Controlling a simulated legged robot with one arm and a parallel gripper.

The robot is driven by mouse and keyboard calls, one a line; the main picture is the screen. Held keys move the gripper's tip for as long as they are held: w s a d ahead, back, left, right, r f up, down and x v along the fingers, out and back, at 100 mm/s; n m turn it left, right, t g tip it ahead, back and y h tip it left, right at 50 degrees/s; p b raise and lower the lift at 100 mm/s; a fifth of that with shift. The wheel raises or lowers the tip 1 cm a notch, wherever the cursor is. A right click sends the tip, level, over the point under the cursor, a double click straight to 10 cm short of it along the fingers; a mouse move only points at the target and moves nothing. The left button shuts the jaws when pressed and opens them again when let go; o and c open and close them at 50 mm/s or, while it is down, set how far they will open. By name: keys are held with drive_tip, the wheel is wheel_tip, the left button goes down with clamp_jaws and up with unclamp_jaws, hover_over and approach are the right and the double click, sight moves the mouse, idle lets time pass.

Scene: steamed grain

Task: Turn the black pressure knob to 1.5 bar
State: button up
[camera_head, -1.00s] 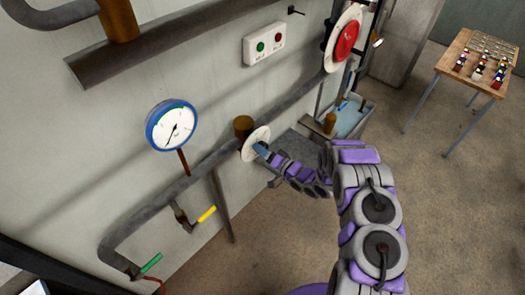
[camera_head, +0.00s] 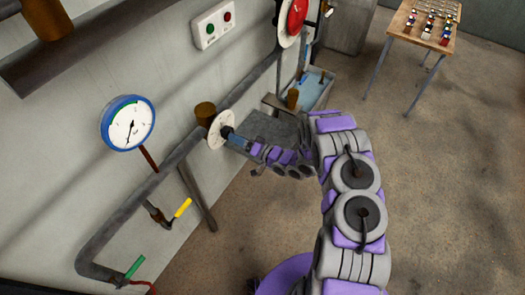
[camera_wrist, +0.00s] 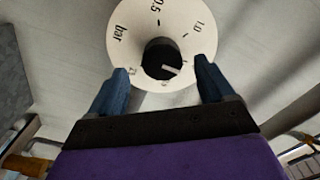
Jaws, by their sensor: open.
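The black pressure knob (camera_wrist: 156,57) sits at the centre of a round white dial plate (camera_wrist: 182,14) in the wrist view. The dial reads "bar", "0.5" and "1.0"; other marks low on it are partly hidden. The knob's pale pointer line points to the lower right, below the 1.0 mark. My gripper (camera_wrist: 162,66) is open, its blue fingers apart on either side of the knob; contact cannot be told. In the head view the dial plate (camera_head: 216,134) is on the wall pipe with my gripper (camera_head: 230,136) at it. A blue-rimmed gauge (camera_head: 136,118) has its needle pointing down-left.
Below the gauge are a yellow-handled valve (camera_head: 182,208) and a green-handled valve (camera_head: 134,266). A button box (camera_head: 213,26) and a red wheel (camera_head: 297,14) are on the wall. A wooden table (camera_head: 408,22) stands far right. The floor at right is clear.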

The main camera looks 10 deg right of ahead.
drive_tip(key=b+v, duration=0.1)
drive_tip(key=v, duration=1.1)
drive_tip(key=shift+d, duration=0.3)
drive_tip(key=shift+f, duration=0.1)
